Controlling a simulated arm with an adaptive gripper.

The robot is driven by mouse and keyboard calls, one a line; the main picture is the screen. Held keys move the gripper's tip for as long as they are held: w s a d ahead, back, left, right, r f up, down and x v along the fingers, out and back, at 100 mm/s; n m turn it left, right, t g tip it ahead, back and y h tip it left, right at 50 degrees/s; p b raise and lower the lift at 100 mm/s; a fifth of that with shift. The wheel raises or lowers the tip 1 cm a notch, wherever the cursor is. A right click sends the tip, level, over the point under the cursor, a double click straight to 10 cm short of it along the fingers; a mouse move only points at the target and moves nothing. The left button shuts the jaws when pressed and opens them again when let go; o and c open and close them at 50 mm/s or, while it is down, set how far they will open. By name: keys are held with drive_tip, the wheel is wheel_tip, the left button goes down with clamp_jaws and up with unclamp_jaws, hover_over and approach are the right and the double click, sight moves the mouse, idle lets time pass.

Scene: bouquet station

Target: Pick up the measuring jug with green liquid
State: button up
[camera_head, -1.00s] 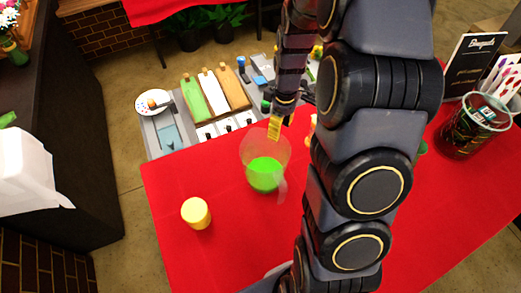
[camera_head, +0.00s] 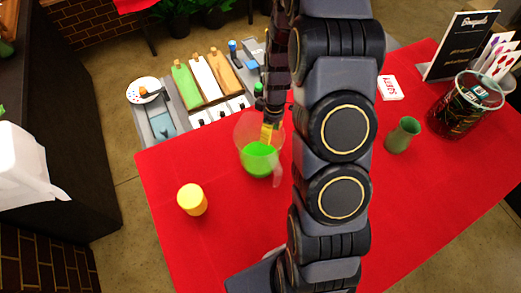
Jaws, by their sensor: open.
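The clear measuring jug (camera_head: 247,138) stands upright on the red table (camera_head: 215,250), with bright green liquid (camera_head: 259,160) in its lower part. Its handle is on the right side, toward my arm. My gripper (camera_head: 268,132) is at the jug's upper right rim, pointing down. A yellow fingertip shows over or inside the jug's mouth; I cannot tell which. The jaws are open. The other finger is hidden, and I see no grip on the jug.
A yellow jar (camera_head: 192,199) stands left of the jug. A green vase (camera_head: 402,135), a white card box (camera_head: 389,88) and a dark glass container (camera_head: 463,107) are at right. A grey tool tray (camera_head: 163,125) lies behind. The front left tabletop is clear.

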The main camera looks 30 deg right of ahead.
clamp_jaws()
